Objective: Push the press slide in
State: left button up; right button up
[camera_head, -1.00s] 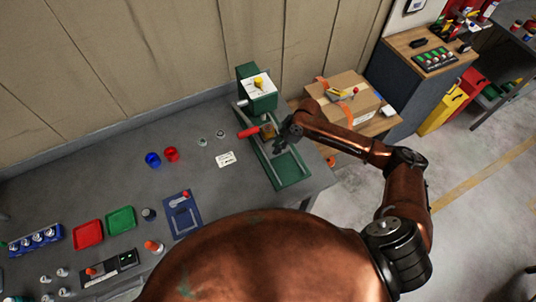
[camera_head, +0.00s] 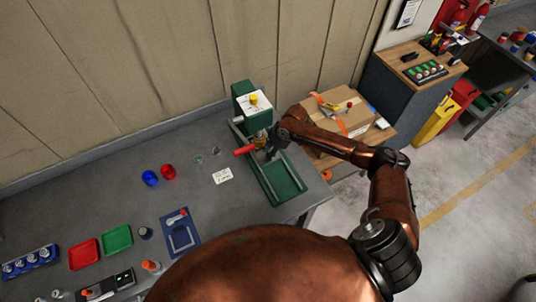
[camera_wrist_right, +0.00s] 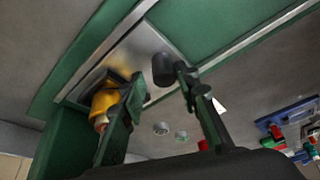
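The press stands at the right end of the bench, with a green housing (camera_head: 253,106) with a white top and yellow knob. Its green base (camera_head: 283,183) runs toward the front right between pale rails. The press slide is a bare metal plate (camera_wrist_right: 146,50) in the right wrist view, close to the housing. A yellow piece (camera_wrist_right: 104,101) sits on it. A dark cylinder (camera_wrist_right: 163,70) shows over the plate; I cannot tell whether it is fixed there. My right gripper (camera_head: 270,150) is low over the slide, its fingers (camera_wrist_right: 163,95) apart. Contact is unclear. My left gripper is out of view.
A red handle (camera_head: 244,151) sticks out left of the press. A white label card (camera_head: 222,175), blue cup (camera_head: 150,178) and red cup (camera_head: 168,172) lie left of it on the bench. A cardboard box (camera_head: 335,112) stands to the right. The base's front part is clear.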

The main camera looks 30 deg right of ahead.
jog(key=shift+o, duration=0.6)
jog(key=shift+s, duration=0.15)
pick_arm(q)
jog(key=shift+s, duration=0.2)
pick_arm(e)
jog(key=v, duration=1.2)
jog(key=shift+a, duration=0.15)
